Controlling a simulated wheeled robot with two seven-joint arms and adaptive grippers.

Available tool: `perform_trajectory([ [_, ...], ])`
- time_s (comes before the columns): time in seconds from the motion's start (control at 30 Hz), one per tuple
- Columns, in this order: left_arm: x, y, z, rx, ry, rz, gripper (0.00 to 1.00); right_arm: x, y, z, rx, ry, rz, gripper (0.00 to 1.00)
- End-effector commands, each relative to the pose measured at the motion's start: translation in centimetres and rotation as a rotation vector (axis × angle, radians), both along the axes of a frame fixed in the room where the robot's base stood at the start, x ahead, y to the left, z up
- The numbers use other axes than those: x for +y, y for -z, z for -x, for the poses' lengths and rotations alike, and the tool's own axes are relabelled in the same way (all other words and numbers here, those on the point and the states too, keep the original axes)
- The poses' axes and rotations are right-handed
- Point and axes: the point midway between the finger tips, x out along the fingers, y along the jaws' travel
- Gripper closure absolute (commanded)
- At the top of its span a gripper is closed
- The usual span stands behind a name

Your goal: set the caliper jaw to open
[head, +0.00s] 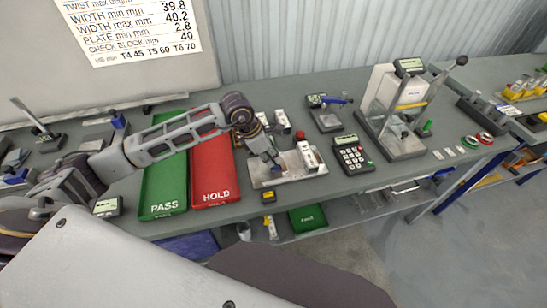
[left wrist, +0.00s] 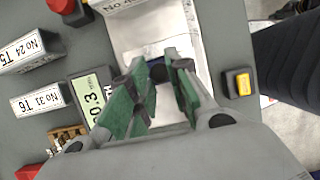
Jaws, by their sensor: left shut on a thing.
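The caliper station is a pale grey plate (head: 262,182) on the bench, with a display (left wrist: 90,97) that reads about 0.3 in the left wrist view. My left gripper (head: 275,164) is down over this plate. In the left wrist view its green-padded fingers (left wrist: 158,88) close around a small dark blue part (left wrist: 158,72), which looks like the jaw's handle. The fingers hide most of the handle, and I cannot tell how far the jaw stands open. My right gripper is not in view.
A labelled white block (head: 307,156) stands at the plate's right end. A yellow button box (head: 268,196) sits in front. The red HOLD tray (head: 213,175) and green PASS tray (head: 165,185) lie left. A keypad (head: 352,155) and a lever stand (head: 405,146) are right.

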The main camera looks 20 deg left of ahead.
Motion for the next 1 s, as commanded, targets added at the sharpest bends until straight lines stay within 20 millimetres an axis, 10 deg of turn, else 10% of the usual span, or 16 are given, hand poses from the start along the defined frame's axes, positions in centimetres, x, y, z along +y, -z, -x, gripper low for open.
perform_trajectory([
  [0.27, 0.42, 0.10, 0.12, 0.007, -0.003, -0.011, 1.00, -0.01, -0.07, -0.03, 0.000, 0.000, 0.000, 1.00],
  [0.3, 0.44, 0.11, 0.13, 0.007, -0.003, -0.011, 0.77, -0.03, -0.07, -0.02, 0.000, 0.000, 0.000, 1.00],
  [0.47, 0.37, 0.10, 0.12, 0.007, -0.002, -0.009, 0.58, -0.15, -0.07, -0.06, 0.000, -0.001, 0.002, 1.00],
  [1.0, 0.55, -0.79, 0.24, 0.004, -0.002, -0.006, 0.58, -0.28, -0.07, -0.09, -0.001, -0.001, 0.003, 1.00],
])
